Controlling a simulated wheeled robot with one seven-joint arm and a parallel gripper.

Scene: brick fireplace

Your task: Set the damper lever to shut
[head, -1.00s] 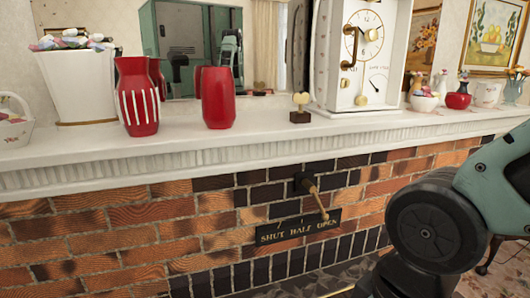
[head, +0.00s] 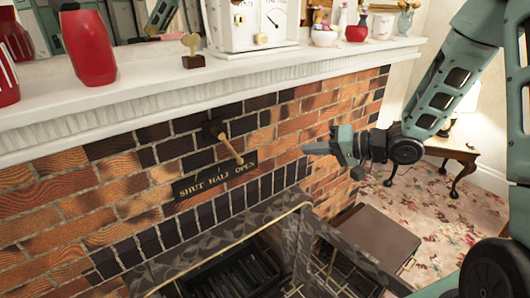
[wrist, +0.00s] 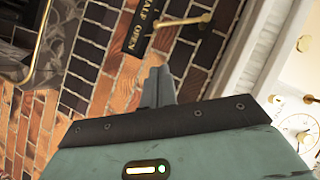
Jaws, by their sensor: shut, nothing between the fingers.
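The damper lever (head: 230,148) is a brass-coloured rod on a dark round pivot in the brick face. It slants down to the right, its tip near the word OPEN. Below it a dark plate (head: 188,188) reads SHUT HALF OPEN from left to right. In the wrist view the lever (wrist: 180,22) and the OPEN end of the plate (wrist: 140,30) show near the top. My gripper (head: 306,148) is right of the lever, apart from it, with its fingers pointing left. In the wrist view the fingers (wrist: 158,82) are shut and empty.
The white mantel shelf (head: 160,100) juts out above the lever, holding red vases (head: 88,48), a small heart ornament (head: 191,48) and a white clock (head: 240,25). Below is the dark firebox surround (head: 215,240). A wooden side table (head: 450,148) stands at right.

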